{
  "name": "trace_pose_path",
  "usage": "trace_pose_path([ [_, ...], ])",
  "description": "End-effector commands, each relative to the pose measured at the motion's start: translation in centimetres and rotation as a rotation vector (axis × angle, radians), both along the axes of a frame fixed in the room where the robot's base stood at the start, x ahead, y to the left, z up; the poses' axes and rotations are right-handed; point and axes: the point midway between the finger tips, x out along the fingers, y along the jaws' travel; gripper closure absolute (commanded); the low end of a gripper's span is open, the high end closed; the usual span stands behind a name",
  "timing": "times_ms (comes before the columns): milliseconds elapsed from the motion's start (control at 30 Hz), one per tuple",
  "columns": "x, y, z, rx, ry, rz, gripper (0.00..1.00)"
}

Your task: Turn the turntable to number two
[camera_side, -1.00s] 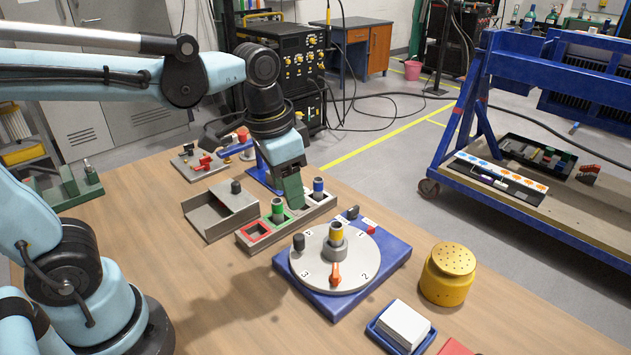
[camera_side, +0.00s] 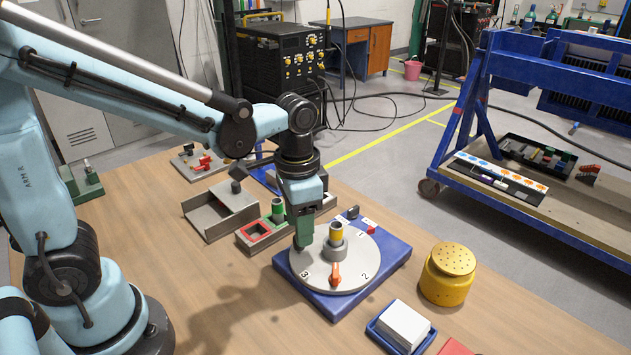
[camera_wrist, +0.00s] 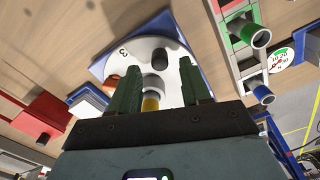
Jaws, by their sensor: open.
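The turntable (camera_side: 350,277) is a pale grey disc on a blue base (camera_side: 390,262). It has a central grey hub with a yellow top (camera_side: 337,236) and an orange handle-like piece (camera_side: 335,275). My gripper (camera_side: 303,243) is over the disc's left edge, hiding the black knob there. In the wrist view, my gripper (camera_wrist: 160,82) is open and the black knob (camera_wrist: 160,61) shows between and beyond the fingers. I cannot tell whether they touch it.
A rack with coloured square sockets (camera_side: 258,232) stands just behind and left of the turntable. A grey tray (camera_side: 213,212) lies beyond it. A yellow perforated pot (camera_side: 447,275) and a blue tray with a white block (camera_side: 385,338) stand to the right. The front-left table is clear.

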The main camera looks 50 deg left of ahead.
Motion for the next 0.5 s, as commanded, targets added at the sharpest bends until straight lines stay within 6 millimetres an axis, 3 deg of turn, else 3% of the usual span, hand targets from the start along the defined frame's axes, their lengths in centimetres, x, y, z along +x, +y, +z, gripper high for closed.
trace_pose_path([
  [200, 0.1, 0.0, -2.6, 0.000, 0.000, 0.000, 0.53],
  [500, 0.0, 0.0, -4.1, 0.000, 0.000, 0.000, 0.53],
])
